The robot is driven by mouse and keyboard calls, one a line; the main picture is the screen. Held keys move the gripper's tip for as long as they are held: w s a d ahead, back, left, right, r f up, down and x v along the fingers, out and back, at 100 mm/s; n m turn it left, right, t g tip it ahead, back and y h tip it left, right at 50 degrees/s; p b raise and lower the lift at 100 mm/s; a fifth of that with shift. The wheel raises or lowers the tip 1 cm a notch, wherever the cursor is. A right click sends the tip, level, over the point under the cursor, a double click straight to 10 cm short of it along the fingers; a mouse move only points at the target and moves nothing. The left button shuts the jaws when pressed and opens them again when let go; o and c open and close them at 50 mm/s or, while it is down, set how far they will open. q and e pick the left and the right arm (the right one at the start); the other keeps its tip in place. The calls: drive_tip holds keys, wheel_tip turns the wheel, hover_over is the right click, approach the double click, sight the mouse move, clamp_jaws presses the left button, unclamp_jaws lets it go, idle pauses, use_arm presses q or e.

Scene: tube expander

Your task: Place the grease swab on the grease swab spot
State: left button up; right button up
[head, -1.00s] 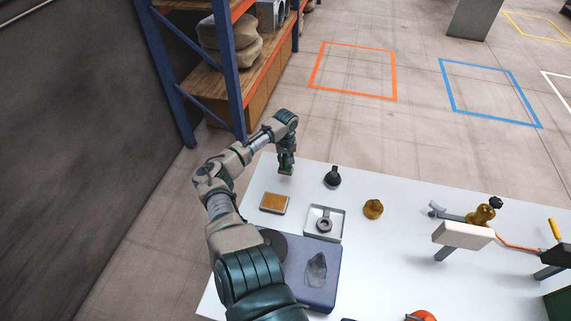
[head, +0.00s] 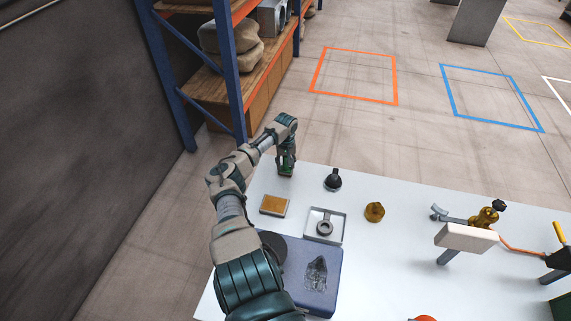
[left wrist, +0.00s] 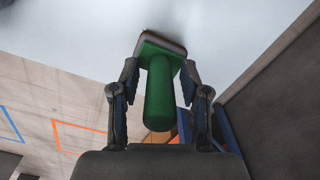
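A green tool with a round green handle (left wrist: 159,95) and a flat grey-edged head shows in the left wrist view; I take it to be the grease swab. I cannot tell whether the tool touches the table. No grease swab spot is clearly marked. My right gripper is out of view.
A clamp device (head: 465,237) is at right. A shelf rack (head: 228,70) stands behind.

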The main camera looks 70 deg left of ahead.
use_arm(q)
wheel_tip(320, 180, up, 12)
drive_tip(key=shift+d+r+p, duration=0.1)
drive_tip(key=shift+p, duration=0.35)
